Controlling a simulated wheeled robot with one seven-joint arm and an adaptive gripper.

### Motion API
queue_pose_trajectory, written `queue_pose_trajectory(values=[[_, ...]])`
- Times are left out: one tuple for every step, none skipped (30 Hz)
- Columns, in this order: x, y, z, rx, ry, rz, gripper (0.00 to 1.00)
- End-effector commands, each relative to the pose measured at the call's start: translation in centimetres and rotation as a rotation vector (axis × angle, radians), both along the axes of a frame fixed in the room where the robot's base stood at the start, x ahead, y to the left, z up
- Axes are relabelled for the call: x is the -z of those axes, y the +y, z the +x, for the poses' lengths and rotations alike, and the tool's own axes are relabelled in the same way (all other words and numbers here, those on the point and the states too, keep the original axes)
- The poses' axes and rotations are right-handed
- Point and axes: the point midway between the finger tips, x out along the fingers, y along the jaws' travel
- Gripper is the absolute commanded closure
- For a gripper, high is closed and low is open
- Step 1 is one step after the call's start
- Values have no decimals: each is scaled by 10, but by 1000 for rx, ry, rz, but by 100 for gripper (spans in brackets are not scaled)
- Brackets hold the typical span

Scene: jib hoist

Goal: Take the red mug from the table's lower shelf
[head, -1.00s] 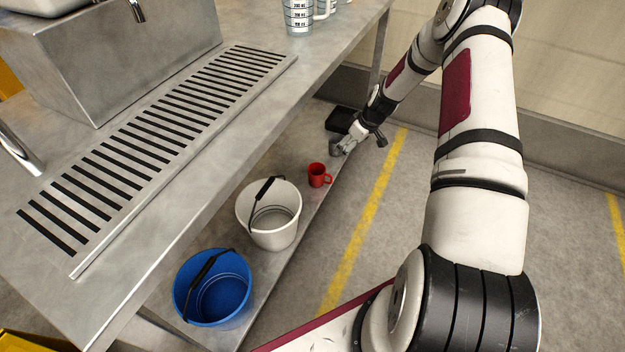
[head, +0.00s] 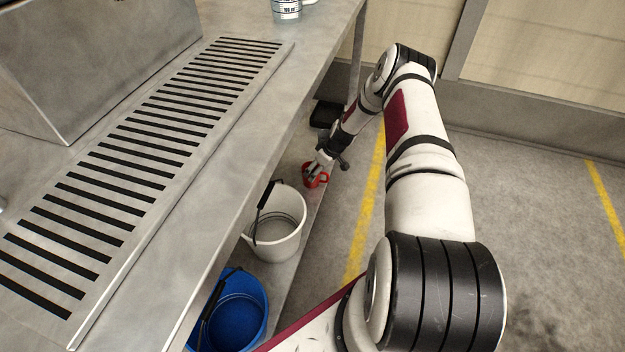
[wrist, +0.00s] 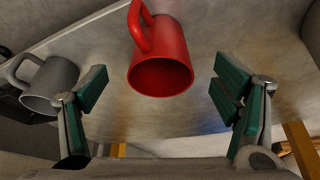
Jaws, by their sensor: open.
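The red mug (head: 323,181) stands on the table's lower shelf (head: 306,222), beyond the white bucket. In the wrist view the red mug (wrist: 160,60) shows its open mouth, with its handle toward the upper left. My gripper (head: 316,170) is at the mug and hides part of it in the head view. In the wrist view my gripper (wrist: 160,95) is open, with its green-padded fingers spread to either side and the mug's mouth in line with the gap. I see no finger closed on the mug.
A grey mug (wrist: 52,80) stands left of the red one in the wrist view. A white bucket (head: 290,243) and a blue bucket (head: 258,318) stand nearer on the shelf. The tabletop (head: 270,110) overhangs it. Open floor (head: 520,220) lies to the right.

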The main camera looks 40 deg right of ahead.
Motion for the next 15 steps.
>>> queue_pose_trajectory(values=[[8,1,3,-1,0,0,18],[11,1,4,-1,0,0,18],[14,2,5,0,0,1,18],[15,2,6,0,0,1,18],[16,2,6,1,0,1,18],[17,2,7,1,0,1,18],[18,2,7,1,0,1,18],[20,3,8,1,0,0,18],[24,3,10,1,0,1,18],[28,4,11,0,0,1,18],[32,5,12,-1,0,1,18],[38,6,14,-1,0,1,18],[42,6,16,0,0,1,18],[46,7,17,0,0,1,18],[50,7,19,-1,0,0,18]])
